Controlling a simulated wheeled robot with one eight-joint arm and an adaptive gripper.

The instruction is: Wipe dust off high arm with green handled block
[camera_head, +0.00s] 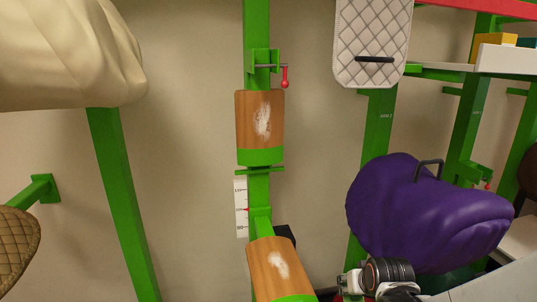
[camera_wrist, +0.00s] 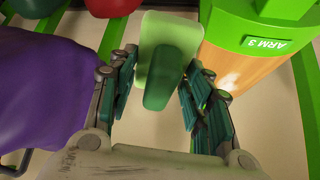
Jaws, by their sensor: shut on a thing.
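In the head view the upper wooden arm (camera_head: 243,127), with a green end, stands on the green post and bears a white dust patch (camera_head: 263,120). In the wrist view my gripper (camera_wrist: 162,65) is shut on the green handled block (camera_wrist: 172,28), holding it by its darker green handle (camera_wrist: 158,88). The block's pale green plate points away from me. A wooden arm labelled ARM 3 (camera_wrist: 268,45) is close to the right of the block, with a pale patch (camera_wrist: 231,80) on it. I cannot tell whether the block touches it. The block is not visible in the head view.
A lower wooden arm (camera_head: 258,285) also has a dust patch. A purple covered saddle (camera_head: 425,215) is at right and shows at left in the wrist view (camera_wrist: 40,95). A quilted white pad (camera_head: 372,35) hangs upper right. A cream cover (camera_head: 65,50) is upper left.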

